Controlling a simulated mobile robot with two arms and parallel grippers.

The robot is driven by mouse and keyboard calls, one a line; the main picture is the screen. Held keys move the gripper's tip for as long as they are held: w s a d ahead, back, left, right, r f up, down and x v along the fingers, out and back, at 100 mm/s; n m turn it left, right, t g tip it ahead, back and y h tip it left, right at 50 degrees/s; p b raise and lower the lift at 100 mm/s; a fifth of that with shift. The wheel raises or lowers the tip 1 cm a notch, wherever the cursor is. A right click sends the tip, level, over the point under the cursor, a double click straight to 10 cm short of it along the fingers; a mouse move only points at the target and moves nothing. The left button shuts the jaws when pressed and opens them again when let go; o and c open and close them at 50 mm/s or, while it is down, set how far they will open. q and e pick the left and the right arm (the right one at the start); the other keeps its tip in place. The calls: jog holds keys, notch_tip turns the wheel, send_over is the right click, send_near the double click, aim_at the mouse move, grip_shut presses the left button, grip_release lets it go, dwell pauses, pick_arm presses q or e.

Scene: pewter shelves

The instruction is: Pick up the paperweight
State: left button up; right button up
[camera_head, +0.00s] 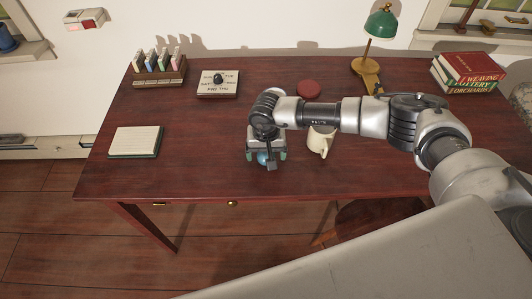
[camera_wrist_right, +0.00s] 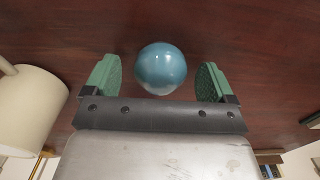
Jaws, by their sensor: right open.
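The paperweight (camera_wrist_right: 161,68) is a glossy blue-teal ball on the dark red wooden desk. In the head view the paperweight (camera_head: 263,158) is partly hidden by my right gripper (camera_head: 266,157), which is just above it near the desk's front edge. In the wrist view the right gripper (camera_wrist_right: 157,80) is open. Its green pads stand on either side of the ball, with a gap on both sides. I cannot tell how far the ball lies below the pads. My left gripper is not in view.
A cream mug (camera_head: 319,141) stands close right of the gripper; it also shows in the wrist view (camera_wrist_right: 28,110). A red round object (camera_head: 309,89) and a green lamp (camera_head: 379,27) are behind. A notebook (camera_head: 135,141) lies left. The desk (camera_head: 205,150) is clear between notebook and gripper.

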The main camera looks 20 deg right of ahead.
jog(key=shift+f, duration=0.3)
jog(key=c, duration=1.1)
jog(key=shift+r, duration=0.1)
jog(key=shift+c, duration=0.2)
